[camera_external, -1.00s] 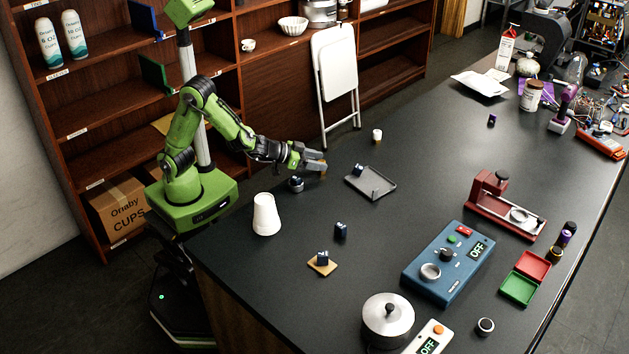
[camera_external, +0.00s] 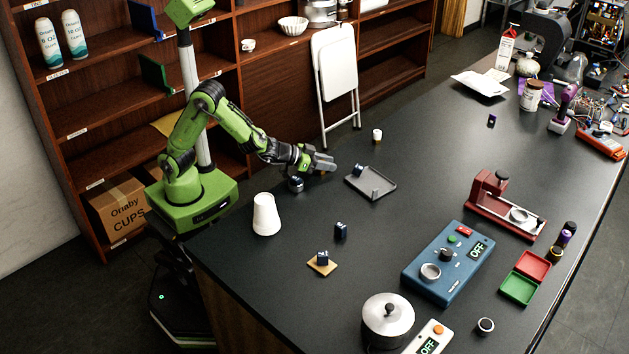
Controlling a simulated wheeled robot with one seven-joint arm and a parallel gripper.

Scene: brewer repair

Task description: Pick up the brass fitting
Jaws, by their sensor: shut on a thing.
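My gripper (camera_external: 324,163) is above the back left edge of the dark table, left of the grey tray (camera_external: 385,185). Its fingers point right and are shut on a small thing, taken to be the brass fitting. The fitting is mostly hidden by the fingers and too small to make out at this distance. A small round dark part (camera_external: 296,184) stands on the table just below and left of my gripper.
A white cup stack (camera_external: 266,214) stands near the table's left edge. A small white-and-tan piece (camera_external: 377,136) is behind the tray. A blue control box (camera_external: 421,277) and a red press (camera_external: 484,196) stand to the right. The table's middle is mostly clear.

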